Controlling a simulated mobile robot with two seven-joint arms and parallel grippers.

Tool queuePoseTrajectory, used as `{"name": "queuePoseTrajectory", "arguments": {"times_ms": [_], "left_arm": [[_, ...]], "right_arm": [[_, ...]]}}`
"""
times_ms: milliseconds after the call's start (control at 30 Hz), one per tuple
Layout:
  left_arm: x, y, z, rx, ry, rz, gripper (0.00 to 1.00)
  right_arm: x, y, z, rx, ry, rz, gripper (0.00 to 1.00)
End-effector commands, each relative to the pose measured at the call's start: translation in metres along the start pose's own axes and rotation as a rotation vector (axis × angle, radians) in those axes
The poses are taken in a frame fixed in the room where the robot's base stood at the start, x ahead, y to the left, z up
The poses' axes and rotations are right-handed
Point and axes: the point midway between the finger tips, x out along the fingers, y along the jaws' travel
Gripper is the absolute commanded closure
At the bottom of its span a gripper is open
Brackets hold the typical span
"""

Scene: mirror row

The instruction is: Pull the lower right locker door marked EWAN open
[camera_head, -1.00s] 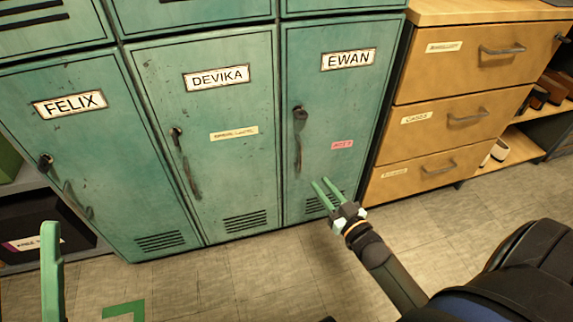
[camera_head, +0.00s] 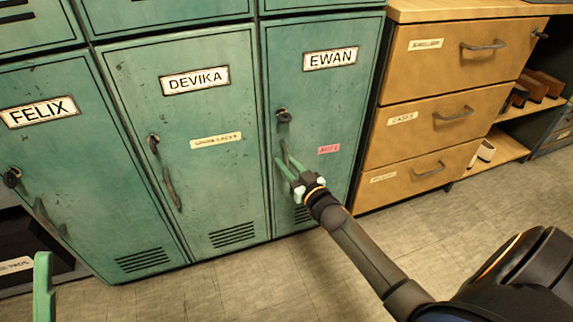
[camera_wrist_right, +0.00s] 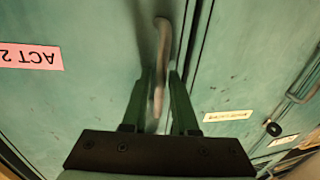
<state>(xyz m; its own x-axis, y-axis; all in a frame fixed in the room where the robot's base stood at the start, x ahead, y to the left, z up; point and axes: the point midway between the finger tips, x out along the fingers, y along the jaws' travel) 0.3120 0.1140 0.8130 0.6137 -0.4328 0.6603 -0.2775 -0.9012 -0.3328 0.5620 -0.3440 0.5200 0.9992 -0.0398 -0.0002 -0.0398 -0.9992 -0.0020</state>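The EWAN door (camera_head: 335,95) is a teal locker door with a white name plate and a pink label, at the right of the locker row. It is shut. Its dark lock (camera_head: 284,115) shows above the gripper, while the pull handle is mostly hidden there. In the right wrist view the curved metal handle (camera_wrist_right: 162,45) runs between the two green fingers. My right gripper (camera_head: 283,154) is open around the handle; it also shows in the wrist view (camera_wrist_right: 163,75). I cannot tell whether either finger touches it. One green finger of my left gripper (camera_head: 43,285) shows at lower left.
The shut DEVIKA door (camera_head: 200,130) and FELIX door (camera_head: 70,140) stand to the left. A wooden drawer unit (camera_head: 440,90) with protruding handles stands close to the right. The tiled floor (camera_head: 250,290) before the lockers is clear.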

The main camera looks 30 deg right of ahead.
Motion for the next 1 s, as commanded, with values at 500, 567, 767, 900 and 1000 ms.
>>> {"name": "queuePoseTrajectory", "arguments": {"times_ms": [500,567,767,900,1000], "left_arm": [[0.0001,0.0003,-0.0003,-0.002,0.000,-0.001,0.50],[0.0001,0.0003,-0.0003,-0.003,0.000,-0.001,0.50],[0.0001,0.0003,-0.0003,-0.003,0.001,-0.002,0.50],[0.0001,0.0003,-0.0003,-0.003,0.001,-0.002,0.50],[0.0000,0.0002,-0.0003,-0.003,0.000,-0.002,0.50]], "right_arm": [[-0.0005,-0.0001,0.0002,0.000,0.000,0.000,1.00],[-0.0006,-0.0001,0.0002,0.000,0.000,0.000,1.00],[-0.0006,-0.0002,0.0002,0.001,0.000,0.000,1.00],[-0.0006,-0.0002,0.0003,0.001,0.000,0.000,1.00],[-0.0006,-0.0002,0.0003,0.001,0.000,0.000,1.00]]}}
